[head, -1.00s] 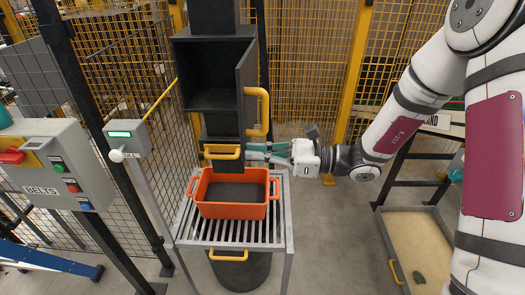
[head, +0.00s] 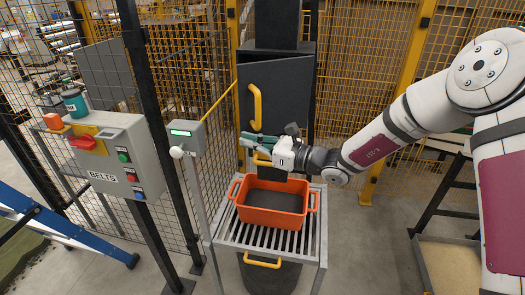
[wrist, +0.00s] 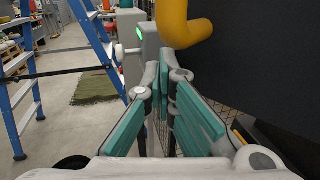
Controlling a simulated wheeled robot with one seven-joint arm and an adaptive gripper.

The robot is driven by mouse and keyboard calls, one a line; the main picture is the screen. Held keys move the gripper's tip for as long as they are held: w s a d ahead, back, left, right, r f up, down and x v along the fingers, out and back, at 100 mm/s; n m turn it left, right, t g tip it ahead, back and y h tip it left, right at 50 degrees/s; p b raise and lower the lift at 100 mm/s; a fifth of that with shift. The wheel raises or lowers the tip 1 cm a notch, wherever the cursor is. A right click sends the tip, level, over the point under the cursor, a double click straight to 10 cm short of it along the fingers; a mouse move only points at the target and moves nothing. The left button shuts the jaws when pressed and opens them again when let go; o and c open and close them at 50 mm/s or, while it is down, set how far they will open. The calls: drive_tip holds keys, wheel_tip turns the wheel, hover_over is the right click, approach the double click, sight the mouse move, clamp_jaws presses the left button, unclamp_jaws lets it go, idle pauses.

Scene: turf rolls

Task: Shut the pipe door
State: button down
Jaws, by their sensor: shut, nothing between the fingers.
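The pipe door (head: 290,90) is a dark flat panel on the dark vertical pipe (head: 275,22). It now covers the box opening, and no inside shows; I cannot tell whether it sits fully flush. Its yellow handle (head: 255,105) is on the left side of the panel. My gripper (head: 246,140) is shut and empty, just below the handle at the door's lower edge. In the wrist view the gripper's teal fingers (wrist: 165,72) lie beside the dark door surface (wrist: 275,65), with the handle (wrist: 187,25) above. Whether they touch the door is unclear.
An orange crate (head: 240,213) with dark content stands on a grey slatted stand (head: 225,235) below my gripper. A small lever post (head: 188,138) and the BELTS control box (head: 150,170) stand to the left. Yellow mesh fencing (head: 360,60) is behind.

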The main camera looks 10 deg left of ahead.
drive_tip(key=w+a+m+t+b, duration=0.1)
drive_tip(key=w+a+b, duration=0.3)
drive_tip(key=w, duration=0.7)
drive_tip(key=shift+w+a+t+h, duration=0.3)
drive_tip(key=shift+w+a+t, duration=0.1)
drive_tip(key=shift+a, duration=0.8)
drive_tip(key=shift+s, duration=0.2)
